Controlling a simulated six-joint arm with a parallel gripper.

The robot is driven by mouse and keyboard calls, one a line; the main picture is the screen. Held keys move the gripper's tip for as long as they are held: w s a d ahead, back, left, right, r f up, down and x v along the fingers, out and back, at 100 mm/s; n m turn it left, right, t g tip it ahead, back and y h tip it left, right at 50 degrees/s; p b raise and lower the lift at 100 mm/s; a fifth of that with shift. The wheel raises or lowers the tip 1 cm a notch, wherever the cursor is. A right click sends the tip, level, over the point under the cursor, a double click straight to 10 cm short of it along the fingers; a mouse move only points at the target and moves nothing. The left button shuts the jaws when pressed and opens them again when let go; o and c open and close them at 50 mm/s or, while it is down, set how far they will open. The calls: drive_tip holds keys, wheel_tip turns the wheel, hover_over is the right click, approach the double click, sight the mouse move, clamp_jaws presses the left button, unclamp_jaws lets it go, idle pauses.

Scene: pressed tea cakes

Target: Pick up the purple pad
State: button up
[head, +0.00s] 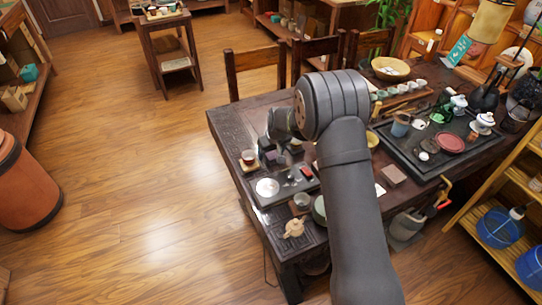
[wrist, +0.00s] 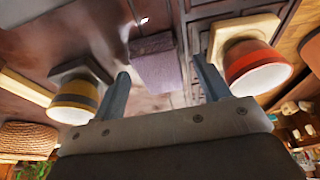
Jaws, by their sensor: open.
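The purple pad (wrist: 155,68) is a small, thick, block-like piece with a rough lilac face. It lies on the dark wooden surface in the wrist view, seen between my two fingers. My gripper (wrist: 161,72) is open, with one finger on each side of the pad in the picture. I see no finger closed on it, and I cannot tell the exact gap in depth. In the head view my gripper (head: 281,124) hangs over the left part of the table, its fingertips hard to make out. The pad is too small there to tell surely.
A red-orange cup (wrist: 257,70) on a wooden coaster stands right of the pad in the wrist view. A yellow cup (wrist: 74,103) on a dark coaster stands left. A tea tray (head: 400,152) fills the table's right.

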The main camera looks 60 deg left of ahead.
sight(273, 154)
drive_tip(key=c, duration=1.1)
drive_tip(key=shift+o, duration=0.2)
drive_tip(key=shift+r, duration=0.15)
drive_tip(key=shift+r, duration=0.3)
wheel_tip(273, 154, up, 4)
drive_tip(key=shift+w+d+f, duration=0.1)
drive_tip(key=shift+w, duration=0.05)
drive_tip(key=w+d+r, duration=0.6)
drive_tip(key=w+d, duration=0.2)
drive_tip(key=shift+r, duration=0.2)
